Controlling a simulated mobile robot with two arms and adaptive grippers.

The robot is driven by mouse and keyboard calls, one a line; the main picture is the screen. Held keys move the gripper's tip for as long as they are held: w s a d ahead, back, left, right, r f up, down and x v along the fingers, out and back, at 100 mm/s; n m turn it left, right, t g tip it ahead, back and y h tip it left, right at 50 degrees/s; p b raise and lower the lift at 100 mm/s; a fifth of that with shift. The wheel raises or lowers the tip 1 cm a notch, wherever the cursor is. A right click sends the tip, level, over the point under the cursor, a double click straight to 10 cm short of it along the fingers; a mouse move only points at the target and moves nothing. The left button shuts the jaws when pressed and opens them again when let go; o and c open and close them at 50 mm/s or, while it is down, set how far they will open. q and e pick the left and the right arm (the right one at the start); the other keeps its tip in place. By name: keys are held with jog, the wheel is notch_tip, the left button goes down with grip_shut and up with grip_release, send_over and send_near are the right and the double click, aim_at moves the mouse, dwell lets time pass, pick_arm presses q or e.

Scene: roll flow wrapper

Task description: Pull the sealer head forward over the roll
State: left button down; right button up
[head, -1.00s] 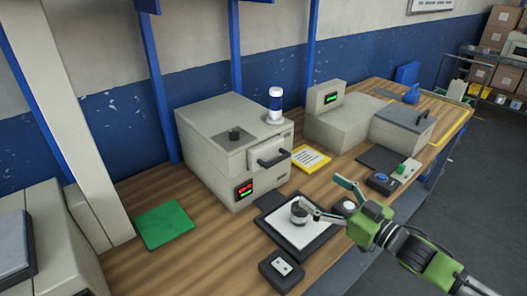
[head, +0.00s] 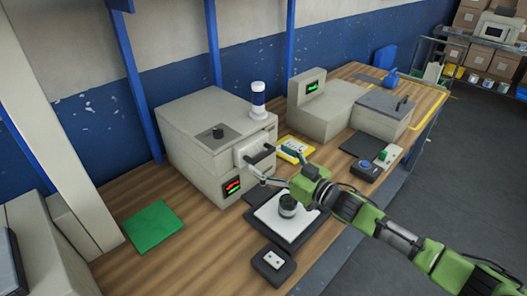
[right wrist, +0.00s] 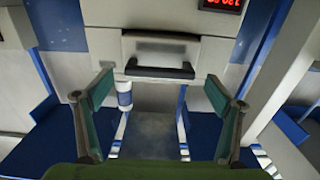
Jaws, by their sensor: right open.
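The sealer head (head: 250,147) is a pale block with a dark bar handle (head: 261,155), on the front of the beige machine (head: 217,135). The roll (head: 287,205), a short grey cylinder, stands on a white plate in a black frame (head: 272,224) in front of the machine. My right gripper (head: 271,160) is open close in front of the handle. In the right wrist view the handle (right wrist: 160,71) lies across the gap between the open fingers (right wrist: 160,76); contact cannot be told. My left gripper is not in view.
A blue-and-white beacon (head: 258,100) stands on the machine. A yellow-edged card (head: 296,152) lies beside it. A black box with a white socket (head: 272,263) sits near the front edge. A green mat (head: 151,229) lies left; bare wood surrounds it.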

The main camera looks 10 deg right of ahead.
jog(key=shift+x, duration=1.45)
